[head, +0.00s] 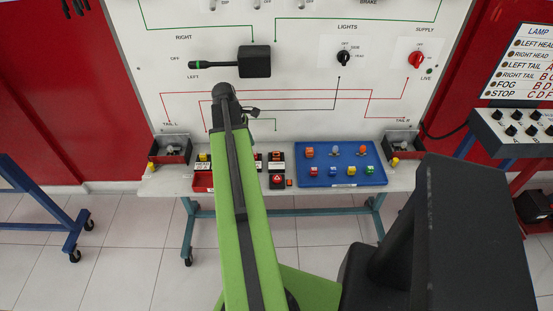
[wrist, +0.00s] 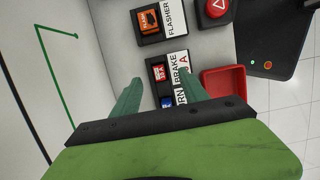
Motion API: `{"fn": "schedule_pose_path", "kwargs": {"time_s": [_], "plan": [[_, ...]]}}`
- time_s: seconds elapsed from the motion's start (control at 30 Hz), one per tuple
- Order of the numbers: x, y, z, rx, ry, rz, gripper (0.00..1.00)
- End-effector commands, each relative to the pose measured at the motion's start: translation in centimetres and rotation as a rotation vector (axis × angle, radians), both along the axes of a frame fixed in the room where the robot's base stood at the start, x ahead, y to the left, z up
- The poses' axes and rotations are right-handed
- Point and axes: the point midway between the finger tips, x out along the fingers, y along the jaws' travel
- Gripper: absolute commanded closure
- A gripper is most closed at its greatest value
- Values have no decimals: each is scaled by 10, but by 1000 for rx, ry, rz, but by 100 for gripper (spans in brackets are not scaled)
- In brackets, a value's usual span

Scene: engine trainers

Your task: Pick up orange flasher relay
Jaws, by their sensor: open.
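In the wrist view an orange flasher relay (wrist: 149,21) sits in a black holder with a white FLASHER label (wrist: 173,20). My gripper (wrist: 160,77) is open, with two green fingers apart and nothing held. Its fingertips are below the flasher relay in the picture, near a black holder labelled BRAKE (wrist: 180,69) with a red relay (wrist: 158,73). In the head view the black holders (head: 276,157) stand on the bench right of my arm, but the orange relay in them is too small to tell surely. My gripper is mostly hidden there behind my arm.
A red hazard button (wrist: 217,8) is beside the flasher holder. A red bin (wrist: 224,84) is right of the brake holder. A blue tray (head: 340,180) holds several coloured pieces, some orange. The upright white panel (head: 300,70) stands behind the bench.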

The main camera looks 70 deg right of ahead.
Motion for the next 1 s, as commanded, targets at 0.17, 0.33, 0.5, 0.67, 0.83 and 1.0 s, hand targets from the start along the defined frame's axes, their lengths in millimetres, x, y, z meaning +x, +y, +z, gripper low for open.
{"fn": "schedule_pose_path", "kwargs": {"time_s": [0.17,0.33,0.5,0.67,0.83,1.0], "plan": [[-33,-12,0,0,0,-3,48],[-42,-16,0,0,0,0,48],[-48,-18,0,0,0,-2,48],[-74,-29,0,-1,0,-6,48],[-90,-35,-30,0,0,-3,48],[-92,-35,-30,0,0,-2,48]]}}
